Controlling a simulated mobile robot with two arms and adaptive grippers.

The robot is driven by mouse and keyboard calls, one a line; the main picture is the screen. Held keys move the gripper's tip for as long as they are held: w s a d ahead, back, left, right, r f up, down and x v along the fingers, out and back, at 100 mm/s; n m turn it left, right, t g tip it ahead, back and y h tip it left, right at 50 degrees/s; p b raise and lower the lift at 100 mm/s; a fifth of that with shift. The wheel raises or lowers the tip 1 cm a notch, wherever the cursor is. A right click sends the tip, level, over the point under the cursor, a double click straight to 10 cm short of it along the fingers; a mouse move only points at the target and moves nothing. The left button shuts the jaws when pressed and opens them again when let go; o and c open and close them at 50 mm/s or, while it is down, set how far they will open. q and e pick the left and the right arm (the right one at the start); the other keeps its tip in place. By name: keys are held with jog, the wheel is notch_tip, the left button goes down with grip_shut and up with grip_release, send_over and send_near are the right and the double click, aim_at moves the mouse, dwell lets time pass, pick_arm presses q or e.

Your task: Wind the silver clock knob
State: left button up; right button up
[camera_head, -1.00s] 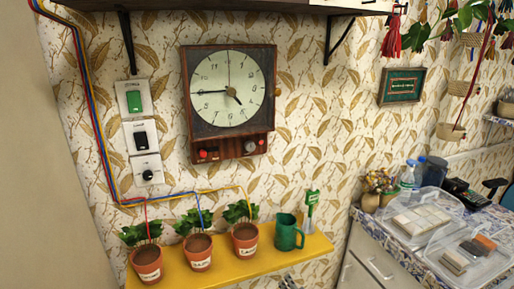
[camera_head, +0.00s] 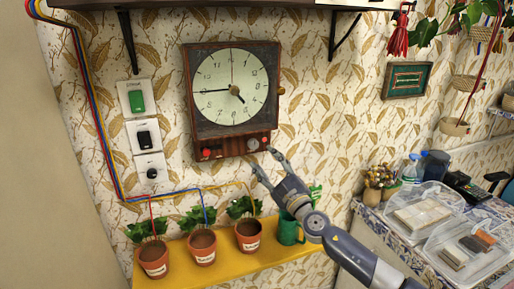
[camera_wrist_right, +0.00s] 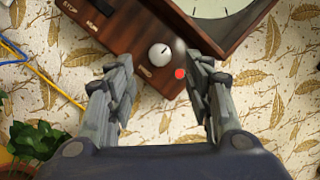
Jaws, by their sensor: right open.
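The wooden wall clock (camera_head: 232,130) hangs on the wall with a round pale dial (camera_head: 231,87). My right gripper (camera_head: 262,159) is open and empty just below and right of the silver knob. In the right wrist view the silver knob (camera_wrist_right: 159,54) shows in line with the gap between the fingers (camera_wrist_right: 160,78), apart from both. A thin dark mark crosses the knob's face. My left gripper is not in view.
A yellow shelf (camera_head: 225,270) below holds several potted plants (camera_head: 202,246) and a green mug (camera_head: 289,229), partly behind my right arm. Coloured wires and wall switches (camera_head: 143,134) are on the left. A counter with clear boxes (camera_head: 422,208) stands right.

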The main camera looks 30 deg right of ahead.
aim_at(255, 147)
jog(key=x, duration=0.6)
jog(key=shift+w, duration=0.25)
jog(key=c, duration=1)
